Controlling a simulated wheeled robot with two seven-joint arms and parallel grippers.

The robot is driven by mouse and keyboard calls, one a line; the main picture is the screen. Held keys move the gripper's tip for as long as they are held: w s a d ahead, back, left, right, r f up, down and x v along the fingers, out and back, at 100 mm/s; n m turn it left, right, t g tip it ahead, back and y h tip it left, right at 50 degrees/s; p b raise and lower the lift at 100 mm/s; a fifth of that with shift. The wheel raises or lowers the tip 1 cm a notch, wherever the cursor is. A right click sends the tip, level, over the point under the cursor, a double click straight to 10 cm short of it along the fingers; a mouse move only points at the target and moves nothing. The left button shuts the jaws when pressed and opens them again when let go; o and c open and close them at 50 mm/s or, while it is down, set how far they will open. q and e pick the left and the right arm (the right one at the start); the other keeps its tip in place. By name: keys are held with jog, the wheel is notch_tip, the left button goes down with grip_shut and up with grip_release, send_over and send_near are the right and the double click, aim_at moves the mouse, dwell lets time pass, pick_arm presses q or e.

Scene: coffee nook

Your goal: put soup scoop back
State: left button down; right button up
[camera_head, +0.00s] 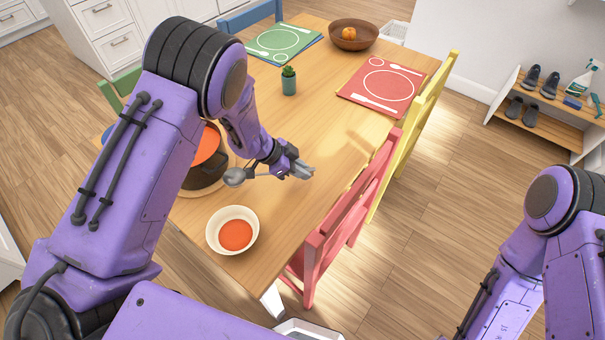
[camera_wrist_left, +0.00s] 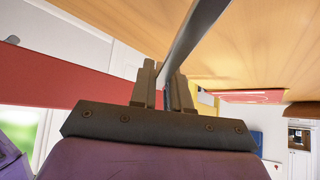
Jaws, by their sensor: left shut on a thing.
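The soup scoop (camera_head: 235,177) is a grey ladle; its bowl shows left of my left gripper in the head view, between the pot and the white bowl. My left gripper (camera_head: 303,171) is shut on its handle above the table. In the left wrist view the grey handle (camera_wrist_left: 190,45) runs up from between the fingers (camera_wrist_left: 166,88). The dark pot (camera_head: 205,172) with orange soup stands on the table, partly hidden by my left arm. A white bowl (camera_head: 213,232) with orange soup stands near the table's front corner. My right gripper is out of view.
The wooden table (camera_head: 325,95) has bare room right of the pot. A small potted cactus (camera_head: 289,80), green and red placemats (camera_head: 376,86) and a brown bowl (camera_head: 352,36) stand farther back. Red (camera_head: 345,215) and yellow chairs line the right edge.

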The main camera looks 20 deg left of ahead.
pick_arm(q)
jog(key=shift+w+f, duration=0.25)
jog(key=shift+f, duration=0.55)
jog(key=shift+w+f, duration=0.25)
jog(key=shift+f, duration=0.5)
jog(key=shift+w+f, duration=0.25)
jog(key=shift+f, duration=0.55)
jog(key=c, duration=1.1)
grip_release()
jog(key=shift+f, duration=0.1)
jog(key=shift+a+r, duration=0.1)
jog(key=shift+r, duration=0.2)
jog(key=v, duration=1.1)
jog(key=shift+s+a+r+b, duration=0.2)
jog(key=shift+s+a+b, duration=0.05)
jog(key=shift+b, duration=0.05)
